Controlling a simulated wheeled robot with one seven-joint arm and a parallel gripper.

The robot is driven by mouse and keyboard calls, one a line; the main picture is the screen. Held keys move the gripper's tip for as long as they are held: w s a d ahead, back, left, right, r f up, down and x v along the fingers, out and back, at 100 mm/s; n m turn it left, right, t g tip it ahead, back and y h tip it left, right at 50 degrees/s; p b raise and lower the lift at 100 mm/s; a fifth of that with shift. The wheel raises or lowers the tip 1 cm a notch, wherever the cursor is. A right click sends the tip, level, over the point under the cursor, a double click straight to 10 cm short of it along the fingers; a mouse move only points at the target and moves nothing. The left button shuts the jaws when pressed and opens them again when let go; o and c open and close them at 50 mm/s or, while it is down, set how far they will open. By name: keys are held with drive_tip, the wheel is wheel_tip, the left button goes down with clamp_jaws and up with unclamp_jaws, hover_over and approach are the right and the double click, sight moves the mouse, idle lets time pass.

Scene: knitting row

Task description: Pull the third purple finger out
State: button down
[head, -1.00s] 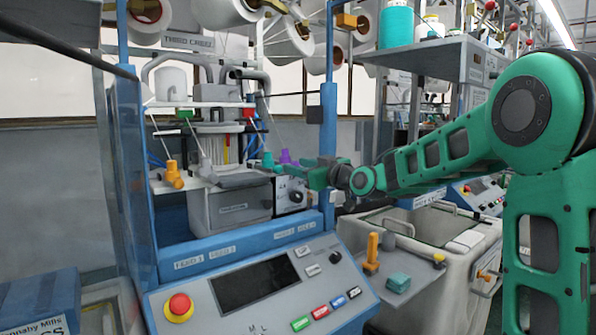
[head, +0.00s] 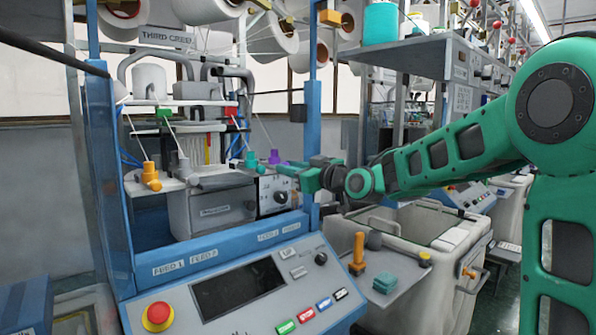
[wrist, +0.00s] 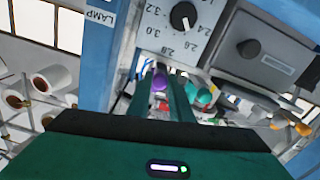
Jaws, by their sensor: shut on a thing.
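The purple finger (head: 273,157) stands at the right end of the row of coloured yarn fingers on the knitting machine, right of the teal finger (head: 250,159). My gripper (head: 283,170) reaches in from the right, with its green fingers at the purple finger. In the wrist view, the purple finger (wrist: 160,82) lies between my gripper's fingers (wrist: 160,92), which are shut on it. Its lower part is hidden there. The grey finger (head: 183,165) and orange finger (head: 150,177) stand farther left.
The dial panel (head: 278,192) is just below the gripper. The control console (head: 245,290) is in front below.

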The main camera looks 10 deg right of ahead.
drive_tip(key=shift+f, duration=0.1)
drive_tip(key=c, duration=1.6)
unclamp_jaws()
drive_tip(key=shift+s+d, duration=0.15)
drive_tip(key=v, duration=1)
drive_tip(key=shift+s+d, duration=0.1)
drive_tip(key=shift+s, duration=0.25)
